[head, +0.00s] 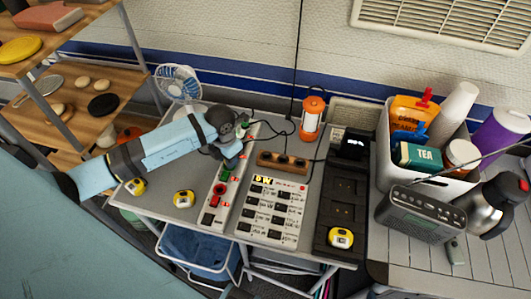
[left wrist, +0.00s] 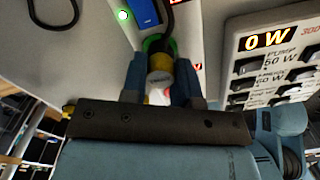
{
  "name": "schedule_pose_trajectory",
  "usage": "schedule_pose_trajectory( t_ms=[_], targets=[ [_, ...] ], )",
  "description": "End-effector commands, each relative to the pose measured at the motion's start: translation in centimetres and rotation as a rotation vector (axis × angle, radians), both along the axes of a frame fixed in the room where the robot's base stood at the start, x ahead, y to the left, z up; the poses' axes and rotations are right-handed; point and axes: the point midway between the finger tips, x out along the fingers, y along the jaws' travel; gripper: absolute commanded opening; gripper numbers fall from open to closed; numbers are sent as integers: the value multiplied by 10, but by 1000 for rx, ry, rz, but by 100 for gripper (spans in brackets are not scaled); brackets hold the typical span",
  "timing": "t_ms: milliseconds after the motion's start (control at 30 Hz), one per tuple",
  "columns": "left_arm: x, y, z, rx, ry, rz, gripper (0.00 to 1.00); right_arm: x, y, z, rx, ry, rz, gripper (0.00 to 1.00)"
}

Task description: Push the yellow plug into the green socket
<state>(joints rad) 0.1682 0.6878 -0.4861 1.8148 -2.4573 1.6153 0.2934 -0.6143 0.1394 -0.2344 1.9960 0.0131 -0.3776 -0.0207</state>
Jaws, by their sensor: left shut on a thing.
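My left gripper (left wrist: 160,85) is shut on the yellow plug (left wrist: 160,66), which sits between its two fingers in the left wrist view. A black cable (left wrist: 170,22) runs away from the plug. Part of a green ring, the green socket (left wrist: 152,43), shows right beyond the plug; I cannot tell whether the plug is in it or only in front. In the head view my left gripper (head: 234,158) is low over the white socket strip (head: 212,218) and hides the plug. A red socket (head: 218,188) lies nearer on the strip. My right gripper is not in view.
A panel with switches (head: 270,212) shows "0 W" right of the strip. A wooden block (head: 283,162), an orange lantern (head: 311,117) and a black dock (head: 340,195) stand around it. A fan (head: 180,84) is behind my arm. A yellow-and-white object (head: 184,198) lies left of the strip.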

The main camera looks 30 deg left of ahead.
Motion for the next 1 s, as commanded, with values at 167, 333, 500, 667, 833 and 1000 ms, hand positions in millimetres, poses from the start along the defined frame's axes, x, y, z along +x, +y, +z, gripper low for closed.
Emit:
schedule_pose_trajectory(
  t_ms=[167,333,500,667,833,1000],
  targets=[
    [0,1,-5,1,-1,0,4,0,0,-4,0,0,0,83],
    [0,1,-5,0,-1,1,4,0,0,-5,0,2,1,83],
    [0,0,-5,0,-1,1,4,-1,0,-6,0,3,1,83],
    [0,0,-6,0,-1,1,4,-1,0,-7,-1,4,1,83],
    [0,0,-8,0,-1,0,4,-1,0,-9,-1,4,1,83],
    [0,0,-8,0,-1,1,55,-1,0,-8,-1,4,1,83]
  ],
)
